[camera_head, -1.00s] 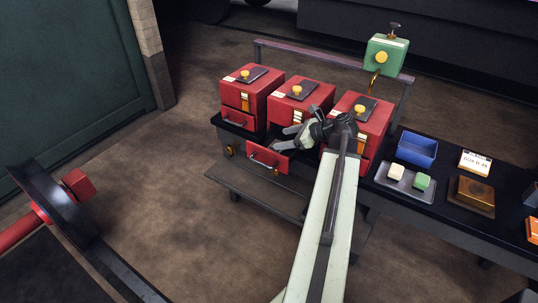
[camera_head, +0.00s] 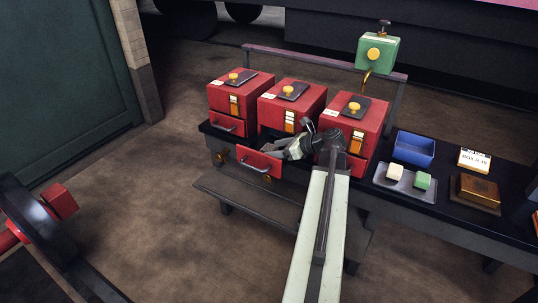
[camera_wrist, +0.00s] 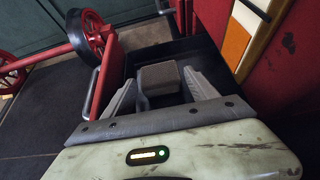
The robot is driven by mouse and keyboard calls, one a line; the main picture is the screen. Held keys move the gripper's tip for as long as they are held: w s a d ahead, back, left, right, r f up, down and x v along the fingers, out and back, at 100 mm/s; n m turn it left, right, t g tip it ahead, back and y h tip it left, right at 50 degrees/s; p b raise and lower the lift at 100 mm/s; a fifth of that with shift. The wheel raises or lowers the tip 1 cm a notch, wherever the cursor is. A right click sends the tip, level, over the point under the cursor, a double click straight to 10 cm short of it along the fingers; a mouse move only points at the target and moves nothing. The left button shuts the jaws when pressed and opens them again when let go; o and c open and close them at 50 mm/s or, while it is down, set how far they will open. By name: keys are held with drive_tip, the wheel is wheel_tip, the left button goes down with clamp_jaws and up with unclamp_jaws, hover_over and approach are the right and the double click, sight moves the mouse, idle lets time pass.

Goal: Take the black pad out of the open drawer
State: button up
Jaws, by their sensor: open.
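The open drawer (camera_head: 258,163) sticks out from the middle red cabinet (camera_head: 290,103). Its red front also shows at the left in the wrist view (camera_wrist: 106,75), with a dark interior behind it. A dark grey-brown block, seemingly the black pad (camera_wrist: 160,76), lies in the drawer in the wrist view. My gripper (camera_wrist: 159,80) is open, with one finger on each side of the pad. I cannot tell whether either finger touches it. In the head view my gripper (camera_head: 280,149) is low at the drawer, and the pad is hidden there.
Closed-drawer red cabinets stand left (camera_head: 240,92) and right (camera_head: 354,122) of the middle one. On the dark bench to the right are a blue bin (camera_head: 414,150), a tray with two small blocks (camera_head: 405,181) and a brass-coloured box (camera_head: 478,190). A bench shelf (camera_head: 250,205) runs below the drawer.

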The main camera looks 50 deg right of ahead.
sight(273, 149)
drive_tip(key=b+x, duration=0.1)
drive_tip(key=x, duration=0.2)
drive_tip(key=shift+w+f, duration=0.1)
drive_tip(key=shift+f, duration=0.1)
drive_tip(key=shift+w+r, duration=0.1)
drive_tip(key=c, duration=1.3)
drive_tip(key=shift+o, duration=0.2)
drive_tip(key=shift+r, duration=0.15)
